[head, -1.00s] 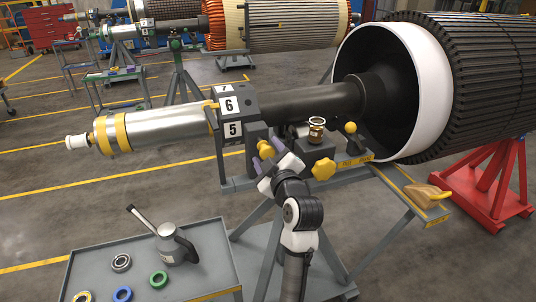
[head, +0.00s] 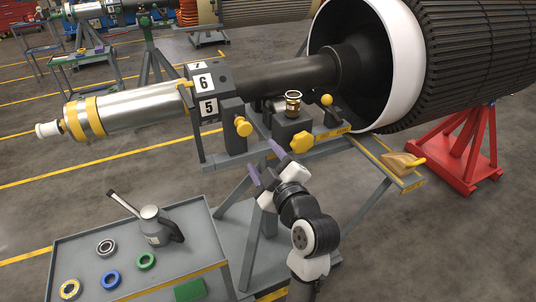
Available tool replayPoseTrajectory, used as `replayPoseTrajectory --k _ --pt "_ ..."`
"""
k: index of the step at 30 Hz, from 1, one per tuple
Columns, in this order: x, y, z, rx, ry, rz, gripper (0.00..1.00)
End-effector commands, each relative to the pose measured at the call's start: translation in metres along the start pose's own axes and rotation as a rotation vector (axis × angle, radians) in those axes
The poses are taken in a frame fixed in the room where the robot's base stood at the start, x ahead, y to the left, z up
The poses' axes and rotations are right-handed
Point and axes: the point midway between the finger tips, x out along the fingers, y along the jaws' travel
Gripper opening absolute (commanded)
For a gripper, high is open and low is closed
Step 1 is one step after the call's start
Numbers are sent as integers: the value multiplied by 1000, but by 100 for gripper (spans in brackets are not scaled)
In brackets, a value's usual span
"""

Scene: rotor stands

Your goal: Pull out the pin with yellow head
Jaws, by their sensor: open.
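The pin's round yellow head (head: 243,127) sticks out from the front of the dark block (head: 232,120) beneath the numbered housing (head: 206,92). Its shaft is hidden in the block. My gripper (head: 266,161) is open and empty, below and to the right of the yellow head and apart from it. Its two purple-padded fingers are spread and point up and left toward the stand.
A yellow star knob (head: 301,141) and a yellow ball lever (head: 327,100) stand to the right of the pin. A brass cup (head: 293,103) sits above the knob. A grey cart (head: 205,228) with an oil can (head: 152,226) and several rings stands at lower left.

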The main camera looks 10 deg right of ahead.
Motion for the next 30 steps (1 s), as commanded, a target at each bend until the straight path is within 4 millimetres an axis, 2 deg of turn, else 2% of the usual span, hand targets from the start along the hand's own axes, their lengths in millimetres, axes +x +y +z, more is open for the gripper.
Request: replayPoseTrajectory --k 12,28,30 --pt "-15 1 -1 3 -4 6 57" --pt "-14 0 -1 3 -3 7 57" --pt "-7 0 -12 11 22 16 57"
